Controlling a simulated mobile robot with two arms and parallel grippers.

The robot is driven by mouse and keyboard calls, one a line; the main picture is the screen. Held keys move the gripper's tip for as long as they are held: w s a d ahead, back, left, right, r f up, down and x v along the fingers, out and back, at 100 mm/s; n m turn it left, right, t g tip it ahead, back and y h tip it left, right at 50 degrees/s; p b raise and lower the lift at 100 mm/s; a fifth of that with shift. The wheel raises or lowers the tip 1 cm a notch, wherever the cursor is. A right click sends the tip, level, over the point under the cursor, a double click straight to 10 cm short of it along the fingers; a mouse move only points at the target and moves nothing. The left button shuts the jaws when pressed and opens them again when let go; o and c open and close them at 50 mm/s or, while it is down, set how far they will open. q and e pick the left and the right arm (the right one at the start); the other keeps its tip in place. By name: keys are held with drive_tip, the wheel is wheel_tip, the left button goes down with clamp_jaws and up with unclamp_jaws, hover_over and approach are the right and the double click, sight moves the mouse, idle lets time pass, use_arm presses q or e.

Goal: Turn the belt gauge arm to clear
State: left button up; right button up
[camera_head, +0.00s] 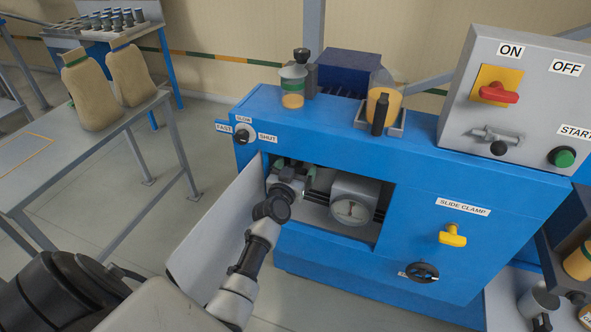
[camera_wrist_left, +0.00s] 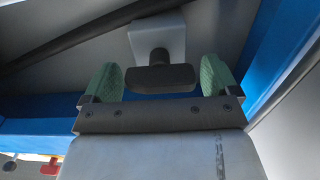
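My left gripper (camera_head: 295,168) reaches into the opening in the front of the blue machine (camera_head: 320,135), left of a round dial gauge (camera_head: 351,210) on a pale housing. In the left wrist view the two green fingertips (camera_wrist_left: 160,78) are apart. A dark crossbar (camera_wrist_left: 160,80) on a pale block (camera_wrist_left: 157,38) shows between them, with gaps on both sides. It looks like the belt gauge arm, but I cannot be sure. In the head view my gripper hides this part. My right gripper is not in view.
An open pale door panel (camera_head: 215,235) hangs left of the opening, close to my left forearm. A yellow slide clamp knob (camera_head: 452,236) and a black handwheel (camera_head: 422,272) are on the front at right. A grey control box (camera_head: 520,95) stands on top.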

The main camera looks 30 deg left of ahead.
use_arm(q)
drive_tip(key=c, duration=0.8)
drive_tip(key=shift+n, duration=0.4)
drive_tip(key=n, duration=0.3)
drive_tip(key=shift+a+n, duration=0.1)
drive_tip(key=shift+n, duration=0.3)
drive_tip(key=n, duration=0.4)
drive_tip(key=shift+f+n, duration=0.15)
drive_tip(key=shift+n, duration=0.15)
drive_tip(key=n, duration=0.4)
drive_tip(key=shift+a+f, duration=0.1)
drive_tip(key=shift+f+n, duration=0.1)
drive_tip(key=shift+n, duration=2.4)
